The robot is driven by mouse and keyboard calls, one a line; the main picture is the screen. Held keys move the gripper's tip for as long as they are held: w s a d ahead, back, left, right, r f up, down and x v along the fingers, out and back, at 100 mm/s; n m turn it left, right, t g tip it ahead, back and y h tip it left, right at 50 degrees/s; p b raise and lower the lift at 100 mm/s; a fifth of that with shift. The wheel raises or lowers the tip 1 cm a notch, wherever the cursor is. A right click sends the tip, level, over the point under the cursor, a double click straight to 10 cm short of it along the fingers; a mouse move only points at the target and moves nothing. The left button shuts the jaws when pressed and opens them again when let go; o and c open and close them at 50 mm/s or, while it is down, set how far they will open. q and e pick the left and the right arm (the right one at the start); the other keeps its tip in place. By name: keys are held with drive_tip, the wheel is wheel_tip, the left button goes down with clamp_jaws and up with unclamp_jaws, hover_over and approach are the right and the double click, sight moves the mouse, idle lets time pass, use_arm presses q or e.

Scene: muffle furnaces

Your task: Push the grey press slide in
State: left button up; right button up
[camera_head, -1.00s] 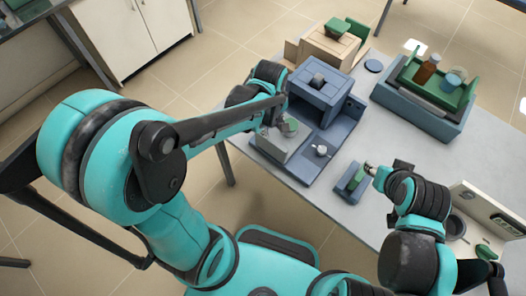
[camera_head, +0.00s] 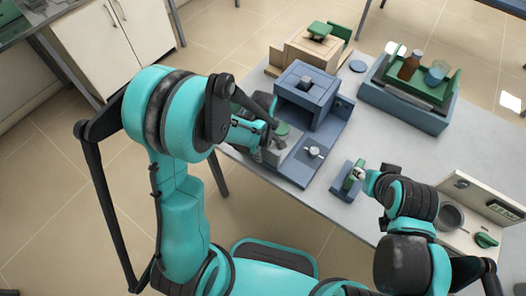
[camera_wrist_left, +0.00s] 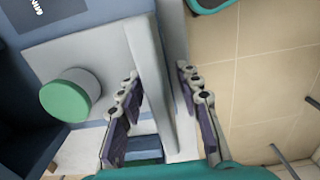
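The blue press (camera_head: 308,90) stands on the table with a base plate reaching toward the front. The grey press slide (camera_head: 277,153) sticks out at its front left, and a green-topped piece (camera_head: 282,129) stands on it. In the left wrist view the slide (camera_wrist_left: 95,55) carries this white piece with a green top (camera_wrist_left: 65,100) and has a raised light edge. My left gripper (camera_wrist_left: 163,115) has its fingers apart, one on each side of that edge; contact is unclear. My right gripper (camera_head: 360,173) is at a small blue block with a green part (camera_head: 349,181); its fingers are too small to read.
A blue tray (camera_head: 405,105) with a green rack and bottles stands at the back right. A wooden box (camera_head: 312,48) is behind the press. A pale panel device (camera_head: 480,200) is at the right. A white cabinet (camera_head: 110,35) stands at the far left.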

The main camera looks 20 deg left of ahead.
use_arm(q)
clamp_jaws()
drive_tip(key=shift+w, duration=0.1)
drive_tip(key=w+d, duration=0.1)
drive_tip(key=w, duration=0.3)
drive_tip(key=w+d, duration=0.2)
drive_tip(key=w, duration=0.3)
drive_tip(key=w+d+b, duration=0.1)
drive_tip(key=w+d, duration=0.1)
drive_tip(key=w, duration=0.3)
drive_tip(key=shift+w+d+r, duration=0.1)
drive_tip(key=shift+w, duration=0.05)
unclamp_jaws()
drive_tip(key=shift+w, duration=0.15)
